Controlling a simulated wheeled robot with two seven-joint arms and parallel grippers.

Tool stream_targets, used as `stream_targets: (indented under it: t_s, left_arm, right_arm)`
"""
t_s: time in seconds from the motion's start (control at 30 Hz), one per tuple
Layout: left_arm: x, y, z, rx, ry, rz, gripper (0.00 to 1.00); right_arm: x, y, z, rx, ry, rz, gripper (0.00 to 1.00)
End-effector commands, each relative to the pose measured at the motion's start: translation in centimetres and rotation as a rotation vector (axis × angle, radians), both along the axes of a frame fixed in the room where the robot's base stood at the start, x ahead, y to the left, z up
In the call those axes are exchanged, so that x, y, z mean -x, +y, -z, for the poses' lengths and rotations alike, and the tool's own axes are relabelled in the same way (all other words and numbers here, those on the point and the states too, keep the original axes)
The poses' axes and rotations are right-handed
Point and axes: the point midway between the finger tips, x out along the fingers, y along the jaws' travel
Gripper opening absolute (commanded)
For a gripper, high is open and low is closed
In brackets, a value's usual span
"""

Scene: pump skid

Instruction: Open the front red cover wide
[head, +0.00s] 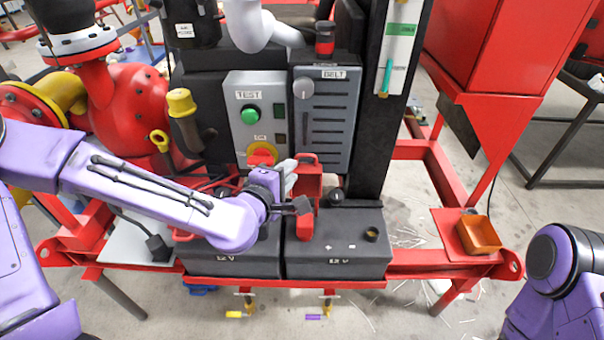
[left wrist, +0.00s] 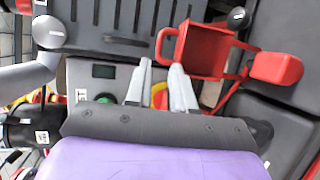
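A red, hollow box-shaped cover (head: 308,184) with a loop handle stands above the right battery, in front of the grey BELT panel. In the left wrist view the cover (left wrist: 207,50) shows its open inside, the loop at its left. A red block (head: 305,224) sits below it on the battery; I cannot tell how the two join. My left gripper (head: 290,172) is beside the cover, on its left. My right gripper is out of view.
Two black batteries (head: 334,256) stand on the red skid frame. A TEST panel (head: 255,105) with a green button and a yellow-ringed red knob is behind my left gripper. An orange tray (head: 478,236) sits at right. Pipes and a yellow-capped part (head: 181,103) crowd the left.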

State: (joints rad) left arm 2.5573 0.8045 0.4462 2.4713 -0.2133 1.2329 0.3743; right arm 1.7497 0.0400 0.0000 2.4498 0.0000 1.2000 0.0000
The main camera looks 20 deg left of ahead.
Motion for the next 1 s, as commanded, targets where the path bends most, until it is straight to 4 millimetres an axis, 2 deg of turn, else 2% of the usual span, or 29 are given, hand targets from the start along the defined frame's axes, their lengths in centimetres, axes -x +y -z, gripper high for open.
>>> stream_targets:
  t_s: [0.2, 0.4, 0.73, 0.8, 1.0]
  left_arm:
    - [-4.4, -0.5, 1.0, -0.004, 0.004, -0.001, 0.23]
    - [-7.1, -0.9, 1.7, -0.004, 0.002, -0.001, 0.23]
    - [-7.6, -0.9, 1.9, -0.001, 0.002, -0.001, 0.23]
    - [-7.6, -0.9, 1.9, -0.001, 0.002, -0.001, 0.0]
    - [-7.6, -1.0, 1.9, -0.003, 0.0, 0.001, 0.0]
  right_arm:
    - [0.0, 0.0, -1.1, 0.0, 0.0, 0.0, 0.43]
    - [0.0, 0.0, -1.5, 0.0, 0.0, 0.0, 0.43]
    - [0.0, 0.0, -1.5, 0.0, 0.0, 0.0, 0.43]
    - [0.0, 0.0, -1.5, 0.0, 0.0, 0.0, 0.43]
    - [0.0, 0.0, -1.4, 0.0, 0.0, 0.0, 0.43]
